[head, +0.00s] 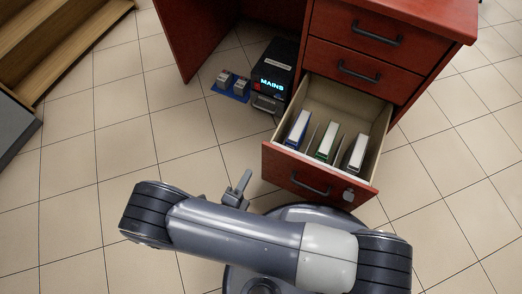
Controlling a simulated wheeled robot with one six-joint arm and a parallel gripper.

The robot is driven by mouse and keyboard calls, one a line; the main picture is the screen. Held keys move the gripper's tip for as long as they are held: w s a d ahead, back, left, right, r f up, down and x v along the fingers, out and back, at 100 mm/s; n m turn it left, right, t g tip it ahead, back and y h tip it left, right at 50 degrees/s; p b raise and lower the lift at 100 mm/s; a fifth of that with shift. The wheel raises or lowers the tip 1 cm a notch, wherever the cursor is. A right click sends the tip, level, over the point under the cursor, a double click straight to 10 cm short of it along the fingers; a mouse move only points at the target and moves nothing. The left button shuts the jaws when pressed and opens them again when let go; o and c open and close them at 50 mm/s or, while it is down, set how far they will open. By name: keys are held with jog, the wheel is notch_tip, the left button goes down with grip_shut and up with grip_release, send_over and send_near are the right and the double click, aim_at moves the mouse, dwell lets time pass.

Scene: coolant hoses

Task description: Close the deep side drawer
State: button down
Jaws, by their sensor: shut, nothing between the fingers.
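The deep side drawer (317,189) is the bottom drawer of a red desk and is pulled well out. Its red front has a dark bar handle (310,185) and a small pale fitting at its right end. Three binders or files stand inside it, one of them being the white-topped one (327,140) in the middle. My gripper (244,178) is shut and empty. It shows to the left of the drawer front, apart from the handle, and part of it is hidden behind my arm.
Two upper drawers (360,67) of the desk are shut. A black box lit "MAINS" (272,84) stands under the desk, beside a blue mat (230,95) with small blocks. Wooden shelves (60,40) stand at upper left. The tiled floor at left is clear.

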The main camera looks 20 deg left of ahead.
aim_at(264, 145)
jog(key=w, duration=0.3)
jog(key=w+b, duration=0.1)
jog(key=w, duration=0.5)
jog(key=shift+w+d, duration=0.2)
jog(key=shift+d, duration=0.15)
